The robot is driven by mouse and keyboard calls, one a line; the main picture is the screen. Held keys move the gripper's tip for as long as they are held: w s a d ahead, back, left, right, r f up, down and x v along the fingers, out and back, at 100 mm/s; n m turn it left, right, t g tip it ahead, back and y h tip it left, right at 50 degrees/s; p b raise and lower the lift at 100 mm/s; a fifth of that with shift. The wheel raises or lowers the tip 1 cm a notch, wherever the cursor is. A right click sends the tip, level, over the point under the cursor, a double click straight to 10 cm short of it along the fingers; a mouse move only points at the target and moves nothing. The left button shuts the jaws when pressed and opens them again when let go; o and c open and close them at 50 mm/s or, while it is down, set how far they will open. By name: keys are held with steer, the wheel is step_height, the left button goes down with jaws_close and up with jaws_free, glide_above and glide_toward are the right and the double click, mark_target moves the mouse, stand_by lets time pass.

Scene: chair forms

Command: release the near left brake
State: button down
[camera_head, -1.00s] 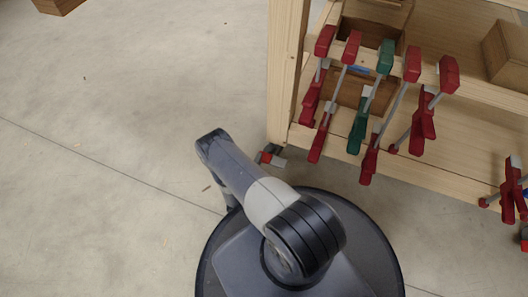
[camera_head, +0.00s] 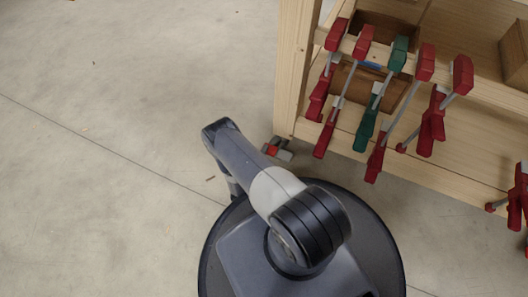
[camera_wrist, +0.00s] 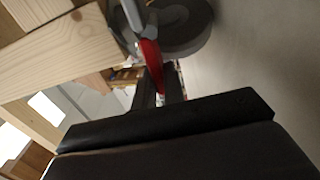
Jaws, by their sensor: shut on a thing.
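The near left brake is a red lever (camera_wrist: 151,60) beside a grey caster wheel (camera_wrist: 185,28) in the wrist view. My gripper (camera_wrist: 160,84) has its two dark fingers shut on the lever's lower end. In the head view the red brake (camera_head: 272,150) and its caster (camera_head: 284,155) show small at the foot of the wooden rack's near left post (camera_head: 293,80). My gripper is hidden there behind my arm. Whether the lever is up or down is hard to tell.
The wooden rack (camera_head: 450,170) fills the upper right, with several red clamps (camera_head: 432,125) and a green clamp (camera_head: 366,128) hanging from it. A brown box (camera_head: 515,52) stands on it at the right. The concrete floor (camera_head: 100,120) to the left is clear.

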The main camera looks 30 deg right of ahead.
steer(key=shift+s+d+r+m, duration=0.1)
steer(key=shift+r+m, duration=0.2)
steer(key=shift+m, duration=0.4)
steer(key=shift+r+m, duration=0.25)
steer(key=shift+m, duration=0.45)
steer(key=c, duration=1.5)
jaws_free()
steer(key=shift+s, duration=0.1)
